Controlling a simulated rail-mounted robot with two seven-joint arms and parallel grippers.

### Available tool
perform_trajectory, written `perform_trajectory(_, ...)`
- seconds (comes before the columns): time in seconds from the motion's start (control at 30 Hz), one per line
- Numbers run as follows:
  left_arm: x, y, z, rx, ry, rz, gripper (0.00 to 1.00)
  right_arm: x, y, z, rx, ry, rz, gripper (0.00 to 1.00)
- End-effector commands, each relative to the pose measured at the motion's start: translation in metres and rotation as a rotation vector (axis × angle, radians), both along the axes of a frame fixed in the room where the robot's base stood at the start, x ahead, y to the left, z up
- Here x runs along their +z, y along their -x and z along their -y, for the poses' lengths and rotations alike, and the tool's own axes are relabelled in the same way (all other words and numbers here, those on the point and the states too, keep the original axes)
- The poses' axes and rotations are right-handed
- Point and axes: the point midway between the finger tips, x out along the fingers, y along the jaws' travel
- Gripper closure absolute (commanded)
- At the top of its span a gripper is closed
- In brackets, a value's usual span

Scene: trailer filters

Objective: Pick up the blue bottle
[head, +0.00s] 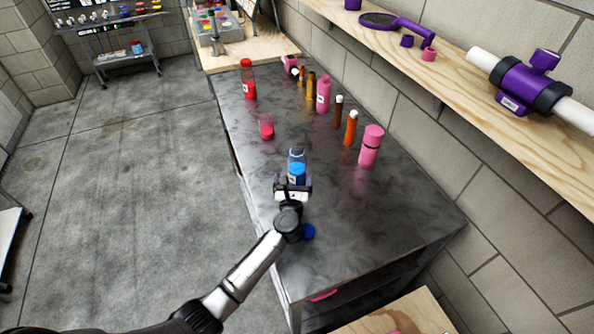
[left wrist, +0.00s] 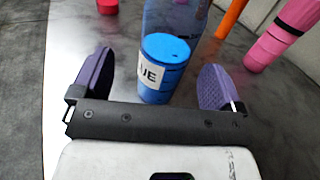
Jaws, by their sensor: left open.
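The blue bottle (head: 297,160) is clear with blue contents and a white label. It stands upright on the dark table, just beyond my left gripper (head: 293,189). In the left wrist view the bottle (left wrist: 166,62) rises between the two purple finger pads of the left gripper (left wrist: 156,82). Its label shows the letters "UE". The fingers are spread, with a visible gap on each side of the bottle. The gripper hides part of the bottle's lower body in the head view. My right gripper is not in view.
A red cup (head: 266,126) and a red bottle (head: 248,80) stand farther back on the dark table (head: 400,215). Orange (head: 351,128) and pink (head: 370,146) bottles stand to the right. A blue round object (head: 308,232) lies beside my left arm.

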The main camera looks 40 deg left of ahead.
Motion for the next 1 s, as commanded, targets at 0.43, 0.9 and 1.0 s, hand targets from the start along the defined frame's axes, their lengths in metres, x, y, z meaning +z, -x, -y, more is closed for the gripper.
perform_trajectory(0.43, 0.0, -0.043, -0.022, 0.0, -0.003, 0.0, 0.07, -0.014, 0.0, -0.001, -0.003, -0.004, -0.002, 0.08)
perform_trajectory(0.9, 0.001, -0.047, -0.024, -0.001, -0.001, 0.0, 0.2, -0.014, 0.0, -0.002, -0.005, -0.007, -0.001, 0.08)
perform_trajectory(1.0, 0.001, -0.047, -0.024, -0.001, -0.001, 0.0, 0.29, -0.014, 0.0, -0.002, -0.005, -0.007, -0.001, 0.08)
